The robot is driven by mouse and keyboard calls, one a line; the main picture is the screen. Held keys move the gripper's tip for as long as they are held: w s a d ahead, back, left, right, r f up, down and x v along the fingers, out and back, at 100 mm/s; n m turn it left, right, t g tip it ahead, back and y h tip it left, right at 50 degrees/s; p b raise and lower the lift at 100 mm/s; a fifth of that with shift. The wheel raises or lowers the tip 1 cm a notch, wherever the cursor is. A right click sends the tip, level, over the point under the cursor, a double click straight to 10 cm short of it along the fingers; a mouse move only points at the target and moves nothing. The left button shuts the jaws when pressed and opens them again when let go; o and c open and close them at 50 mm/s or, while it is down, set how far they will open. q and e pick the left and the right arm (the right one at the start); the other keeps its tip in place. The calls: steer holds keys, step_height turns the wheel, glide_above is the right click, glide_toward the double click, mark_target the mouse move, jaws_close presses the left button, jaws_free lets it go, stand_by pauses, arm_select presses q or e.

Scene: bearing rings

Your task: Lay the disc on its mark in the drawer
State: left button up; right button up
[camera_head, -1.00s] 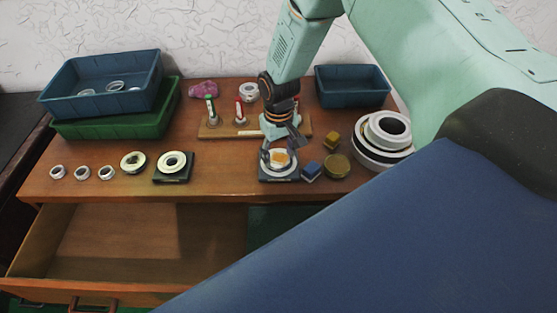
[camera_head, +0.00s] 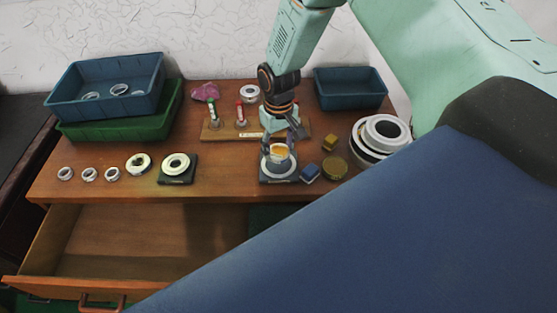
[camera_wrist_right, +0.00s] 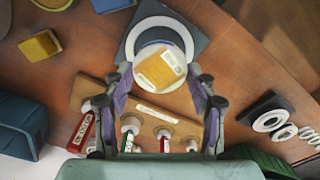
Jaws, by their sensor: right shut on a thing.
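The disc (camera_head: 279,153) is pale and round with a yellow label on top. My right gripper (camera_head: 279,146) is shut on it and holds it just above a dark square stand with a white ring (camera_head: 279,175). In the right wrist view the disc (camera_wrist_right: 160,70) sits between both fingers of the right gripper (camera_wrist_right: 161,82), in front of the stand's ring. The wooden drawer (camera_head: 130,240) is open below the tabletop, left of the gripper. Its visible floor is bare. My blue body part covers its right portion, and I see no mark. My left gripper is out of view.
A blue block (camera_head: 310,172), a yellow block (camera_head: 330,142) and a brass-coloured round piece (camera_head: 334,167) lie close right of the stand. A rack (camera_head: 222,132) with tubes is behind. A second ring stand (camera_head: 177,168) and several small rings are left. Stacked white rings (camera_head: 384,132) stand right.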

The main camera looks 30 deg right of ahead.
steer(key=shift+r, duration=0.35)
